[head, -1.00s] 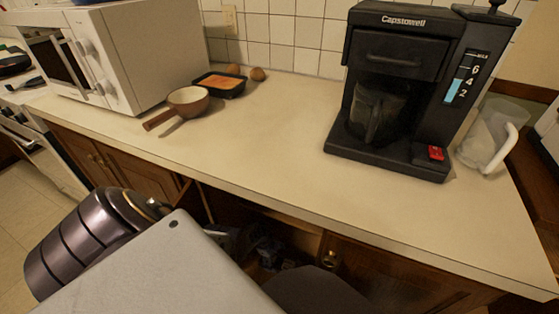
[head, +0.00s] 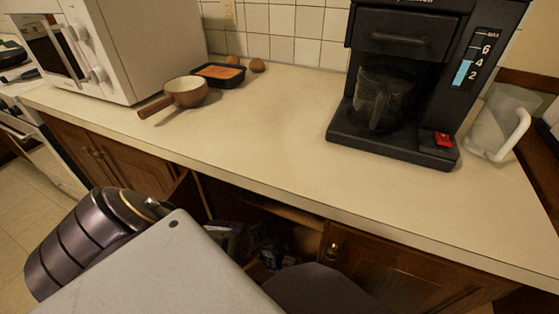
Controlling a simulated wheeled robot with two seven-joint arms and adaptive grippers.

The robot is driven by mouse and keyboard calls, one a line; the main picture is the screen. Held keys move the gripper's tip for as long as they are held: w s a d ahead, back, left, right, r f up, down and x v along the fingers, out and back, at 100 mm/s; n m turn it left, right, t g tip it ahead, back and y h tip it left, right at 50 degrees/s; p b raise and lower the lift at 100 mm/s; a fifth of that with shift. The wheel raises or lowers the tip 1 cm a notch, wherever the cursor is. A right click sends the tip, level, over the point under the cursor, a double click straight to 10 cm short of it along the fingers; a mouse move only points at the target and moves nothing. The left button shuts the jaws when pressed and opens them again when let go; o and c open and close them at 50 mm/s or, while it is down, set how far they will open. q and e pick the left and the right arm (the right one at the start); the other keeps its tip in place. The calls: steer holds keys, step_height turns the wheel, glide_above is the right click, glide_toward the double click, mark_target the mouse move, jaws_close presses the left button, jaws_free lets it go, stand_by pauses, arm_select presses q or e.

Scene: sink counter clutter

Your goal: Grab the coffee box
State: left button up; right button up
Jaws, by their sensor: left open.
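I cannot make out a coffee box for certain in the head view. The open lower cabinet (head: 285,214) under the counter is dark inside, and small unclear shapes (head: 268,252) sit in it, partly hidden by my own body. My left arm comes in from the left, and my left gripper (head: 224,238) is at the cabinet opening, partly hidden behind my body. It is open, and I see nothing held in it. My right gripper is not in view.
The black coffee maker (head: 405,85) stands on the counter (head: 290,135), with a clear pitcher (head: 497,122) beside it. A brown pan (head: 185,92), a black tray (head: 220,75) and a white microwave (head: 150,50) are at the left. The middle of the counter is clear.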

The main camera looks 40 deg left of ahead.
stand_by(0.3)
arm_select(q)
steer(key=c, duration=1.1)
steer(key=shift+r, duration=0.25)
